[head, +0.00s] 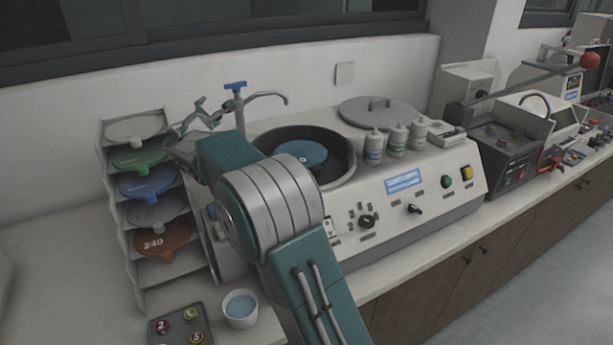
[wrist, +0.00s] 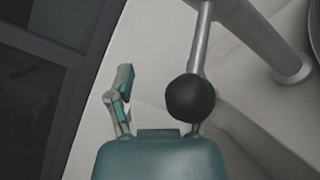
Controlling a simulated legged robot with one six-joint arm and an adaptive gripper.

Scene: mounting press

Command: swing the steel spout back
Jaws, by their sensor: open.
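The steel spout (head: 265,95) rises behind the polishing bowl's left side, beside a blue tap handle (head: 236,87). Its curved end hangs over the bowl's back rim. My gripper (head: 187,122) is open, to the left of the spout and near the rack. In the wrist view a steel rod (wrist: 202,45) with a black ball (wrist: 190,98) at its end lies close to my gripper (wrist: 155,100). The ball hides much of the right finger, and I cannot tell whether they touch. A thicker steel tube (wrist: 258,38) runs beside the rod.
A rack (head: 112,215) of coloured discs stands at the left. The bowl (head: 345,165) holds a blue disc (head: 300,155). Several bottles (head: 397,140) and a round lid (head: 378,112) sit on the machine. A cup (head: 240,308) stands in front. The wall is close behind.

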